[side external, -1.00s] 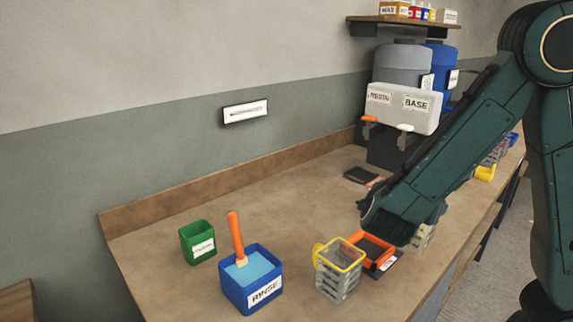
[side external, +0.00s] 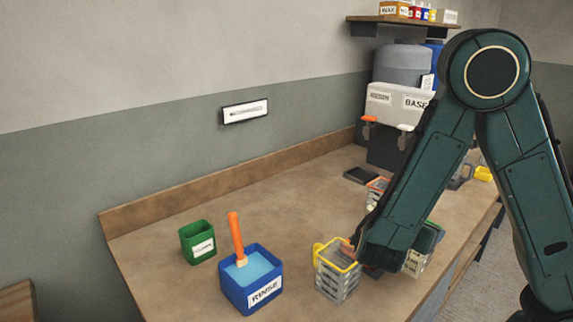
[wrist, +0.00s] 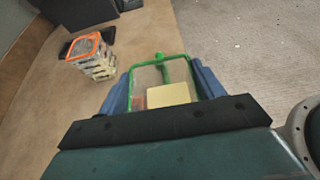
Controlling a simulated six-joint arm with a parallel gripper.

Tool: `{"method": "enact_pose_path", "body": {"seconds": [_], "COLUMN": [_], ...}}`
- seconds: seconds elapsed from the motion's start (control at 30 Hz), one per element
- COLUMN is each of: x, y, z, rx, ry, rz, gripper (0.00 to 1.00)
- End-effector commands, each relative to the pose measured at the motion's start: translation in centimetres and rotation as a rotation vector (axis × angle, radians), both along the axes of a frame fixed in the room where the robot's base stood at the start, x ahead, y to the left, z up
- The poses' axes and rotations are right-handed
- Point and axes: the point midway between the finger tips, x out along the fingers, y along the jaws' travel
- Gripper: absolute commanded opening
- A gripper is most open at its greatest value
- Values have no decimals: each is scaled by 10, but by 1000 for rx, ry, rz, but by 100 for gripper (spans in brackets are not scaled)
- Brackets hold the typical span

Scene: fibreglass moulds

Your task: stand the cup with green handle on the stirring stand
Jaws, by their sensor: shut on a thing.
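In the wrist view, the clear cup with green rim and green handle (wrist: 150,78) sits between the two blue fingers of my gripper (wrist: 163,88), which is shut on it. A pale yellow block shape shows inside or below the cup. In the side view, a bit of green and a clear stack (side external: 416,264) show just right of my wrist; my fingers are mostly hidden there, so I cannot tell whether the cup is clear of what is below. The stirring stand cannot be made out now; my wrist covers the area where an orange-framed dark tray stood.
A yellow-rimmed clear stack (side external: 337,270) stands close left of my wrist. A blue RINSE tub (side external: 250,290) with an orange-handled brush and a green bin (side external: 198,243) stand further left. An orange-rimmed stack (wrist: 92,55) and a dark pad (side external: 361,175) lie behind.

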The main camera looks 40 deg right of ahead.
Motion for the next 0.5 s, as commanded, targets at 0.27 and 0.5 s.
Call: {"method": "enact_pose_path", "body": {"seconds": [0.27, 0.5], "x": [1, 8], "y": [0, 1], "z": [1, 0], "rx": [-2, -2], "ry": [-1, -1], "rz": [0, 1], "gripper": [11, 11]}}
